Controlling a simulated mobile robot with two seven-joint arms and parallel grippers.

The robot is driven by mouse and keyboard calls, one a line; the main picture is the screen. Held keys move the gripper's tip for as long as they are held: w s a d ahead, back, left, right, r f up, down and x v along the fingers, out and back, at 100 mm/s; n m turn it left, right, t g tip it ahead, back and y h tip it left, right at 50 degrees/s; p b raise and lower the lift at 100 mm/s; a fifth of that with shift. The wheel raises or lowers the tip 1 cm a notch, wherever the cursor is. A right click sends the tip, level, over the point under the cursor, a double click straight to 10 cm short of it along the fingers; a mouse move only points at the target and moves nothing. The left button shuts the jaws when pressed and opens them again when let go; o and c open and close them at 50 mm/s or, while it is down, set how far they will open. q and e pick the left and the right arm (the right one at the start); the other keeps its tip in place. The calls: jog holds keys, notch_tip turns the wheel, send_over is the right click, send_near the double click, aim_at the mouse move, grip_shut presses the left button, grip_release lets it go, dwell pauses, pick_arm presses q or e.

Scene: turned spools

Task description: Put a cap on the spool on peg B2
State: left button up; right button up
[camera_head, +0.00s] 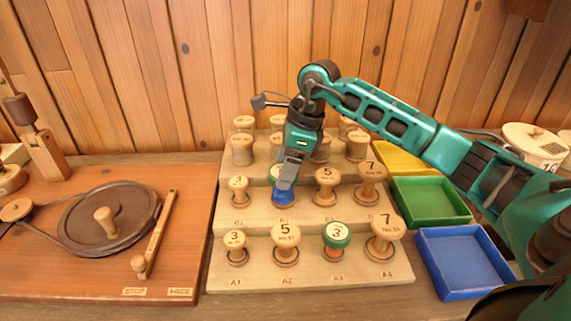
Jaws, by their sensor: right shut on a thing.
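The stepped wooden rack (305,214) stands in the middle with turned spools in rows. On the second step, at peg B2, there is a spool with a blue lower part (283,197). A cap with a green edge and pale top (273,171) shows at its top, partly hidden by my right gripper (286,184). My right gripper reaches down from above, its fingers at the cap; it appears shut on the cap. Whether the cap is fully seated is hidden. A spool with a green cap marked 3 (336,235) stands at A3. My left gripper is not in view.
Uncapped spools stand close by, at B1 (238,190), B3 (326,186) and A2 (285,240). Yellow (399,157), green (430,199) and blue (463,262) trays lie right of the rack. A wooden board with a wheel (108,218) and lever (155,233) lies left.

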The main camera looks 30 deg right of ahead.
jog(key=shift+f, duration=0.15)
jog(key=o, duration=0.7)
jog(key=shift+p+v, duration=0.55)
jog(key=shift+v, duration=0.3)
jog(key=shift+d+r, duration=0.1)
jog(key=shift+r, duration=0.2)
jog(key=shift+p+v, duration=0.85)
jog(key=shift+v, duration=0.2)
jog(key=p+v, duration=0.4)
jog(key=v, duration=0.2)
jog(key=shift+s+d+r, duration=0.1)
jog(key=shift+s+r, duration=0.05)
jog(key=shift+r, duration=0.15)
